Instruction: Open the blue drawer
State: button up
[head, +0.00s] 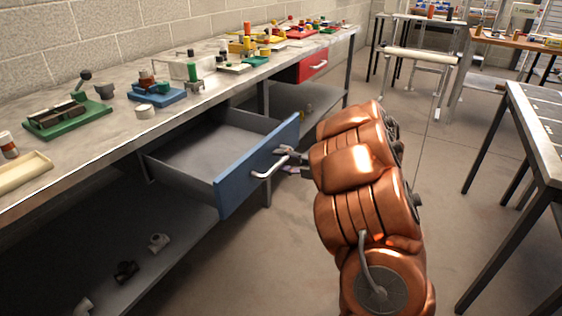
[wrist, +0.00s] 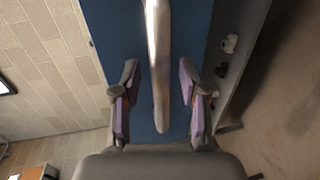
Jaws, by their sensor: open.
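The blue drawer (head: 258,165) is pulled far out from under the long workbench, and its empty grey inside shows in the head view. Its pale metal handle (head: 270,166) is on the front panel. The drawer front (wrist: 190,45) and handle (wrist: 158,60) also fill the middle of the wrist view. My gripper (head: 287,160) is at the handle. In the wrist view my gripper (wrist: 157,100) is open, with one finger on each side of the handle and a visible gap to both.
The grey workbench (head: 215,88) carries a green fixture (head: 66,118), a blue fixture (head: 156,95) and other parts. A red drawer (head: 312,65) sits farther along. A lower shelf (head: 130,270) holds several fittings. Another table (head: 540,115) stands at right, with open floor between.

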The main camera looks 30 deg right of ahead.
jog(key=v, duration=1.1)
jog(key=shift+s, duration=0.15)
jog(key=shift+f, duration=0.1)
